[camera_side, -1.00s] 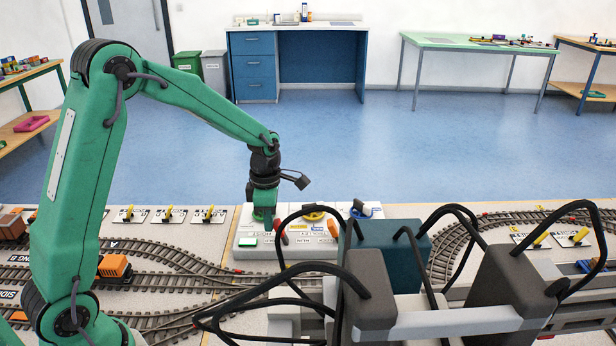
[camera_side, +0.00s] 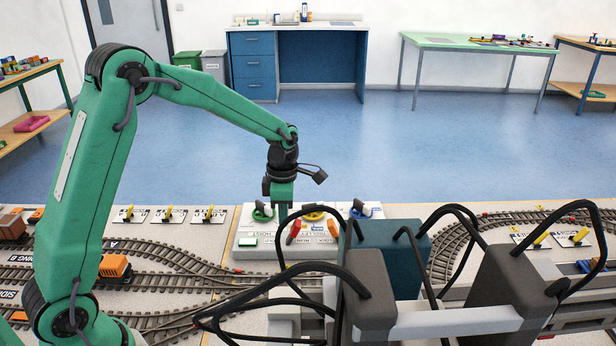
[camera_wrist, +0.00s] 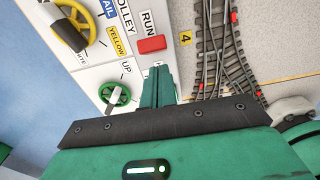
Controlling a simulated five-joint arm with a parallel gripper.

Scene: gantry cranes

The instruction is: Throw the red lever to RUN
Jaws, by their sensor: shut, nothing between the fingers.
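The red lever (camera_side: 294,232) stands on the pale control panel (camera_side: 240,252), its top leaning to the right in the side view. In the wrist view its red handle (camera_wrist: 151,44) is beside the word RUN, just beyond my fingertips. My gripper (camera_side: 283,232) is shut and empty, pointing down over the panel immediately left of the lever. It also shows in the wrist view (camera_wrist: 158,72). I cannot tell whether the fingers touch the lever.
Green (camera_side: 262,213), yellow (camera_side: 313,213) and blue (camera_side: 360,211) dials line the panel's back. A second, orange-red lever (camera_side: 333,228) stands to the right. Dark cables and grey crane parts (camera_side: 370,300) block the front right. Tracks with an orange wagon (camera_side: 114,268) lie left.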

